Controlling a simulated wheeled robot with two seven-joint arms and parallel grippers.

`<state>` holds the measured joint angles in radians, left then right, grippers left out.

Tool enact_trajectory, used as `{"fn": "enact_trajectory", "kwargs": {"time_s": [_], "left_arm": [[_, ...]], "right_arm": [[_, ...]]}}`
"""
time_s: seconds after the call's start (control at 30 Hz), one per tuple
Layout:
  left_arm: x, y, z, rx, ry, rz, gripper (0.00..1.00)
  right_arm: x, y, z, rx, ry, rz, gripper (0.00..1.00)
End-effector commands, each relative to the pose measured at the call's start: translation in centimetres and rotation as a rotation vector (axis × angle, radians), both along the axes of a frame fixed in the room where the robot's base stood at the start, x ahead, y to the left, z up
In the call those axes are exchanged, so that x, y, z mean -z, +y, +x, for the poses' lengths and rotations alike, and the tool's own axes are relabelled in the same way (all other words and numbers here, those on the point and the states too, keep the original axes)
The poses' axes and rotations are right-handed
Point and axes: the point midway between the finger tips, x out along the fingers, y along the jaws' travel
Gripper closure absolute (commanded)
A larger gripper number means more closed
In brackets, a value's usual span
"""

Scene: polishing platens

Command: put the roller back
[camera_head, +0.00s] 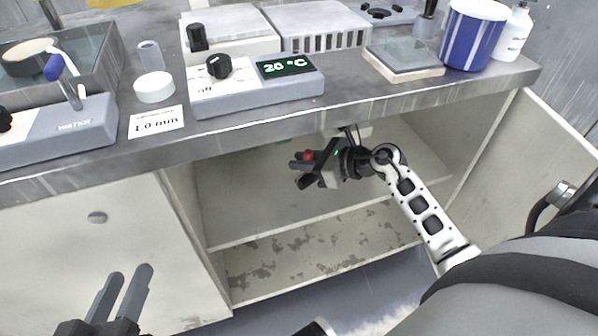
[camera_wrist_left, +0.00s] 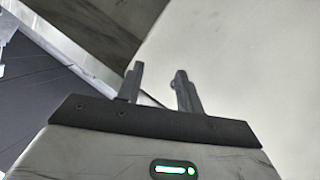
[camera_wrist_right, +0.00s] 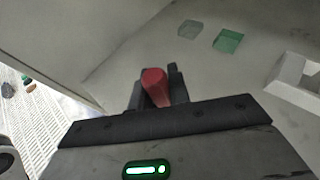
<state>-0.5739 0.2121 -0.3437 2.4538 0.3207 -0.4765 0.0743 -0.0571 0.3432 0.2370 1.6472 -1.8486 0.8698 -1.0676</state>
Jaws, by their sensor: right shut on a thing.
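My right gripper (camera_head: 303,168) is inside the open cabinet under the counter, above its shelf. It is shut on a red-handled thing, whose red end (camera_head: 308,155) shows at the fingertips. In the right wrist view the red handle (camera_wrist_right: 155,88) sits between the fingers of the gripper (camera_wrist_right: 155,90). This may be the roller; the rest of it is hidden, so I cannot tell. My left gripper (camera_head: 122,290) is low in front of the closed cabinet door. Its fingers are apart and empty in the left wrist view (camera_wrist_left: 158,85).
The cabinet shelf (camera_head: 250,218) holds green blocks (camera_wrist_right: 228,41) and a white frame-like thing (camera_wrist_right: 290,80). The counter edge (camera_head: 300,118) is above my right arm. An open door (camera_head: 545,165) stands at right. A heater box (camera_head: 258,88) is on the counter.

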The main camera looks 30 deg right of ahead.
Motion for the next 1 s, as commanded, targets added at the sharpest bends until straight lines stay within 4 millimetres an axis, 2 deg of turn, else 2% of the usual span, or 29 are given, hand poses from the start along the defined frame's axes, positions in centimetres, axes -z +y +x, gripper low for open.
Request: {"fn": "enact_trajectory", "kwargs": {"time_s": [0.17, 0.33, 0.43, 0.57, 0.8, 0.83, 0.9, 1.0], "left_arm": [[0.2, -0.1, 0.0, 0.002, 0.002, -0.013, 0.64], [0.8, -0.3, -0.1, 0.008, 0.005, -0.058, 0.64], [-0.9, -0.5, 0.2, 0.011, -0.034, -0.117, 0.64], [-1.5, -0.5, 0.2, 0.012, -0.039, -0.129, 0.64], [-1.0, -0.5, 0.1, 0.013, -0.033, -0.129, 0.64], [-1.1, -0.5, 0.1, 0.012, -0.035, -0.130, 0.64], [-1.1, -0.5, 0.1, 0.012, -0.033, -0.129, 0.64], [-1.0, -0.5, 0.1, 0.012, -0.032, -0.128, 0.64]], "right_arm": [[0.2, 0.6, 1.0, 0.000, 0.000, 0.000, 1.00], [2.6, 0.7, 1.0, 0.001, 0.003, 0.004, 1.00], [3.6, 0.6, 1.0, 0.001, 0.001, 0.003, 1.00], [3.5, 0.6, 1.0, 0.000, 0.000, -0.001, 1.00], [3.9, 0.6, 0.9, -0.001, 0.001, -0.001, 1.00], [3.9, 0.6, 0.9, -0.001, 0.001, -0.001, 0.76], [3.8, 0.6, 0.9, -0.001, 0.002, -0.001, 0.60], [3.8, 0.6, 0.9, -0.001, 0.002, -0.001, 0.60]]}}
